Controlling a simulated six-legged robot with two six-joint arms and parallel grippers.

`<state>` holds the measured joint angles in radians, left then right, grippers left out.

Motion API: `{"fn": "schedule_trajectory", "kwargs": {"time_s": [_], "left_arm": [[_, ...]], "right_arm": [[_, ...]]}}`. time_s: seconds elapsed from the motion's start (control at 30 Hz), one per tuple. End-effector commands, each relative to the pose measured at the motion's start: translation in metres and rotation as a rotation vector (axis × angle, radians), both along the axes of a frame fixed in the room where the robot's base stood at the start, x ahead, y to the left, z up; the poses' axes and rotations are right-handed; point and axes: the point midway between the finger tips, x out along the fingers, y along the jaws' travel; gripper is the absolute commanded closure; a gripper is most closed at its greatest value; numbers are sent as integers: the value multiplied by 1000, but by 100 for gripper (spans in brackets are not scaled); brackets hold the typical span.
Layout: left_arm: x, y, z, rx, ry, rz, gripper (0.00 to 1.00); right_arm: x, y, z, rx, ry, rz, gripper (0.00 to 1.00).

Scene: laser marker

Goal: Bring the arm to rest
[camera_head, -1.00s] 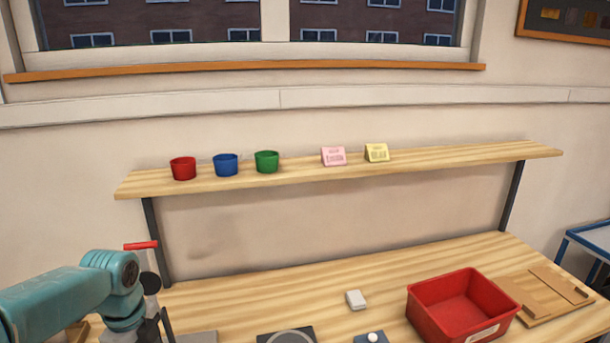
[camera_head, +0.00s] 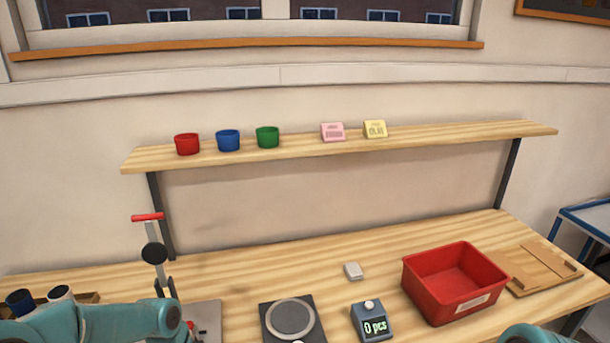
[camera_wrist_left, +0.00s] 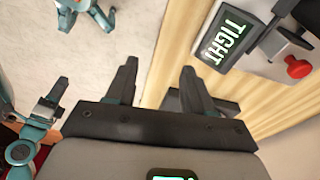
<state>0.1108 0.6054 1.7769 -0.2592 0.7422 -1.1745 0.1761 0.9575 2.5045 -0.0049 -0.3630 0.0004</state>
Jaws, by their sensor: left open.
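A red-handled lever device (camera_head: 154,254) stands behind my left arm. Red (camera_head: 187,145), blue and green cups sit on the shelf.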

Motion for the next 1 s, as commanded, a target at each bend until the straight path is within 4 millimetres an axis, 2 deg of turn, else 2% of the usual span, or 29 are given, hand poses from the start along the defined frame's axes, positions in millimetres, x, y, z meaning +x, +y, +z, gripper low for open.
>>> {"fn": "schedule_trajectory", "kwargs": {"time_s": [0.03,0.17,0.23,0.33,0.43,0.5,0.57,1.0], "left_arm": [[-12,-12,-22,-26,26,74,47],[-53,-49,-81,-107,105,384,47],[-88,-71,-113,-147,171,618,47],[-136,-92,-143,-177,255,941,47],[-172,-101,-156,-183,311,1180,47],[-188,-104,-160,-183,332,1290,47],[-196,-105,-162,-181,343,1348,47],[-199,-105,-163,-183,344,1386,47]], "right_arm": [[0,0,0,0,0,0,56],[0,0,0,0,0,0,56],[0,0,0,0,0,0,56],[0,0,0,0,0,0,56],[0,0,0,0,0,0,56],[0,0,0,0,0,0,56],[0,0,0,0,0,0,56],[0,0,0,0,0,0,56]]}}
